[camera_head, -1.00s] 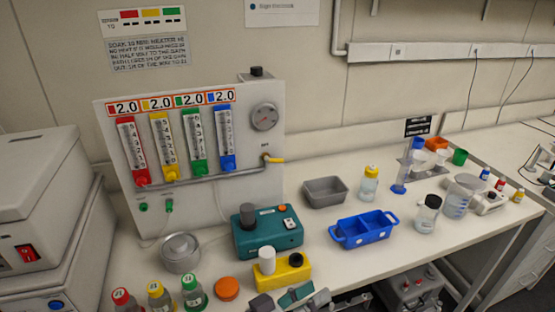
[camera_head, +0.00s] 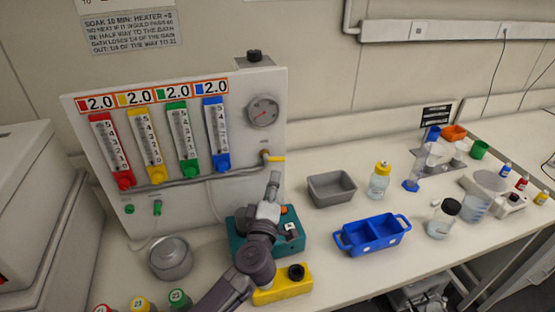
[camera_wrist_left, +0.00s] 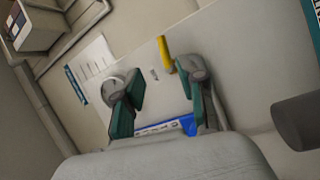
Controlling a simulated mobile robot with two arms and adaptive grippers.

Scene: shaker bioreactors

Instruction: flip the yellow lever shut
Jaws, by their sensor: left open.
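The yellow lever (camera_head: 275,159) sticks out to the right from a brass valve (camera_head: 265,155) at the right end of the grey pipe on the flow-meter panel. It lies roughly level. In the left wrist view the lever (camera_wrist_left: 166,54) shows close to the tip of the right-hand finger. My left gripper (camera_head: 273,182) is just below the lever in the head view, pointing up at it. In the wrist view its two green-padded fingers (camera_wrist_left: 160,88) stand apart with nothing between them. I cannot tell whether a finger touches the lever. My right gripper is out of view.
A teal device (camera_head: 292,243) and a yellow block (camera_head: 283,287) are partly hidden behind my left arm. A grey tray (camera_head: 332,190), a blue two-part tray (camera_head: 372,237) and a yellow-capped bottle (camera_head: 379,182) stand to the right. A round metal pot (camera_head: 171,259) stands left.

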